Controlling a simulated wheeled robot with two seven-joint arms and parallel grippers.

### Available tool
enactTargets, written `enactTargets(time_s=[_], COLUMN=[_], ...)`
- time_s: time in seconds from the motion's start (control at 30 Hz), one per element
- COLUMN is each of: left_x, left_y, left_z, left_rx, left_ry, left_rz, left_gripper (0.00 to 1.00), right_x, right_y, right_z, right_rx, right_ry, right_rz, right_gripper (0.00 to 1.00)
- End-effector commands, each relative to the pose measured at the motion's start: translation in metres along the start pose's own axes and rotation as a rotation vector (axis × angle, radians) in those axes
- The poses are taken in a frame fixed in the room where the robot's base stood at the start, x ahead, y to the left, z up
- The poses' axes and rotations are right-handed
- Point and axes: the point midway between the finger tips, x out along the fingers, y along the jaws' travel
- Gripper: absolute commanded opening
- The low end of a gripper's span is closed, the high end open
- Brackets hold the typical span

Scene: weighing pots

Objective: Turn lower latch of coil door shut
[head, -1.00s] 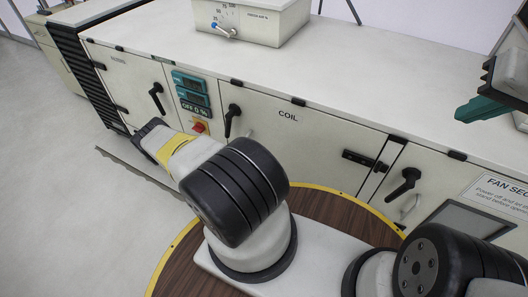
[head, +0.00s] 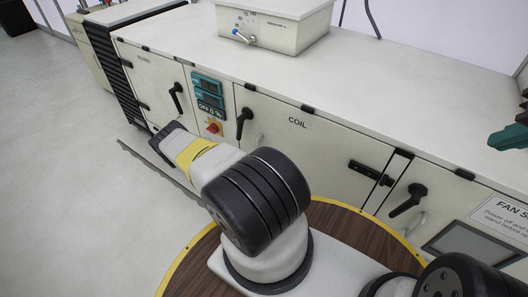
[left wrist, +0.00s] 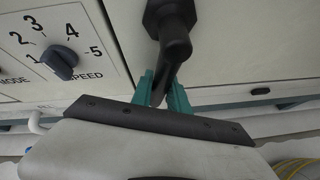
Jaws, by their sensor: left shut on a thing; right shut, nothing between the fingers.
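The coil door (head: 320,150) is a pale cabinet panel marked COIL and looks closed in the head view. Its upper latch (head: 243,122), a black handle, stands at its left edge. In the left wrist view, my left gripper (left wrist: 163,92) has its teal fingers closed around a black latch handle (left wrist: 174,45), seemingly the lower latch. The handle hangs down between the fingers from its hub. In the head view my own arm hides this latch and the left gripper. My right gripper (head: 509,137), teal and partly cut off at the right edge, is shut and empty above the cabinet top.
A panel with a black speed dial (left wrist: 60,62) is left of the held handle. A red and yellow switch (head: 213,128) sits under green displays. Another black handle (head: 407,200) is on the fan door at right. A white gauge box (head: 272,27) stands on the cabinet.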

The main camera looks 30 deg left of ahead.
Motion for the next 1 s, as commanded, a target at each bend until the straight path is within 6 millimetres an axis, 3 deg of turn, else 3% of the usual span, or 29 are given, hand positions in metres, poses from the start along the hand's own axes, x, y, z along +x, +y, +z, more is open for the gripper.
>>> enactTargets(time_s=[0.03, 0.07, 0.17, 0.57, 1.0], left_x=[-0.001, -0.001, -0.001, -0.007, -0.072], left_y=[0.002, 0.002, 0.002, 0.001, 0.002], left_z=[-0.001, -0.001, -0.001, -0.001, 0.000], left_rx=[0.003, 0.003, 0.002, 0.000, 0.000], left_ry=[0.002, 0.002, 0.002, 0.001, 0.001], left_rz=[0.002, 0.002, 0.002, 0.001, 0.002], left_gripper=[0.00, 0.22, 0.42, 0.42, 0.42], right_x=[0.000, 0.000, 0.000, 0.000, 0.000], right_y=[0.000, 0.000, 0.000, 0.000, 0.000], right_z=[0.000, 0.000, 0.000, 0.000, 0.000], right_rx=[0.000, 0.000, 0.000, 0.000, 0.000], right_ry=[0.000, 0.000, 0.000, 0.000, 0.000], right_rz=[0.000, 0.000, 0.000, 0.000, 0.000], right_gripper=[0.00, 0.00, 0.00, 0.00, 0.00])
